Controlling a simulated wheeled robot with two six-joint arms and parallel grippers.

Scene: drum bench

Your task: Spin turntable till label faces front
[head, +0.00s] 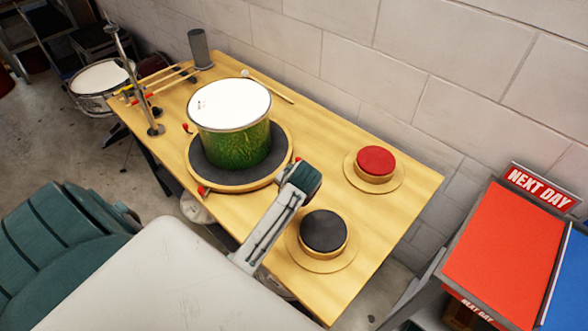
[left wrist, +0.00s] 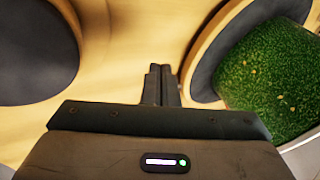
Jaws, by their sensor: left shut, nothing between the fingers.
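A green sparkly drum with a white top (head: 232,125) stands on a turntable with a dark top and wooden rim (head: 274,171). Small red pieces (head: 203,190) show at the turntable's rim. I see no label on the visible side of the drum. My left gripper (head: 304,180) is beside the turntable's right edge, between it and a black round pad (head: 324,231). In the left wrist view its fingers (left wrist: 161,84) are together and empty, with the drum (left wrist: 275,85) at the right. Whether they touch the rim is unclear. My right gripper is out of view.
A red button-like pad (head: 376,163) sits at the table's (head: 320,150) right. Drumsticks (head: 165,82), a grey cylinder (head: 199,48) and a metal stand (head: 154,129) are at the back left. A red-and-blue box stand (head: 505,240) is right of the table.

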